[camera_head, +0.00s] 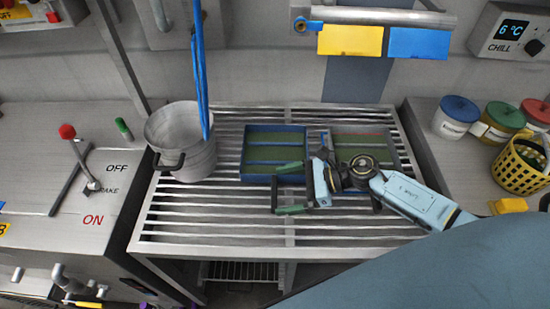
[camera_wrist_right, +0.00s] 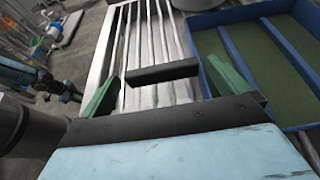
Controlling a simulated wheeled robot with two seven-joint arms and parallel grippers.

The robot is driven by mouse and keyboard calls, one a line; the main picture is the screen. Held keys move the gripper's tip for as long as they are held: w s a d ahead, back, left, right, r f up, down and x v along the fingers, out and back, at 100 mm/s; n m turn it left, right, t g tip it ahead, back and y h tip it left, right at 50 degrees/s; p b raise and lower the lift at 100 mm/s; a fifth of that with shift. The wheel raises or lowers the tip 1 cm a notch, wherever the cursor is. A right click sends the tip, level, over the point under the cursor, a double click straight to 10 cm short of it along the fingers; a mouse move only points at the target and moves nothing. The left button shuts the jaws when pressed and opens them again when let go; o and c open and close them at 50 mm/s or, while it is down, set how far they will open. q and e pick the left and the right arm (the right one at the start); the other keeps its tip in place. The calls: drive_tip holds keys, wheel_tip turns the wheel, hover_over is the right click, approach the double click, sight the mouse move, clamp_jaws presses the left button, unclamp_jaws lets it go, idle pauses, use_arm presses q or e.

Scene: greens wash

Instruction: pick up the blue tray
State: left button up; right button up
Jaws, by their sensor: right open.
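The blue tray (camera_head: 247,158) lies on the slatted steel table, left of the table's middle. It has blue walls and a green inside with dividers. In the right wrist view the blue tray (camera_wrist_right: 208,68) fills the upper right. My right gripper (camera_head: 285,190) is open and empty, with its green fingers pointing left. In the head view one finger overlaps the tray's near right part; whether it touches is unclear. In the wrist view the right-hand finger is close beside the tray's wall, with slats between the fingers (camera_wrist_right: 168,88).
A second tray (camera_head: 375,130) lies to the right, partly hidden by my right arm. A metal pot (camera_head: 195,160) with a black handle stands left of the blue tray. Lidded tubs (camera_head: 500,120) and a yellow basket (camera_head: 520,165) stand at the right. The table's front left is clear.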

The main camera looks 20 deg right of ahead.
drive_tip(key=shift+w+a+f, duration=0.15)
drive_tip(key=shift+w+a, duration=0.1)
drive_tip(key=shift+a, duration=0.25)
drive_tip(key=c, duration=1)
drive_tip(key=shift+o, duration=0.2)
drive_tip(key=shift+r, duration=0.25)
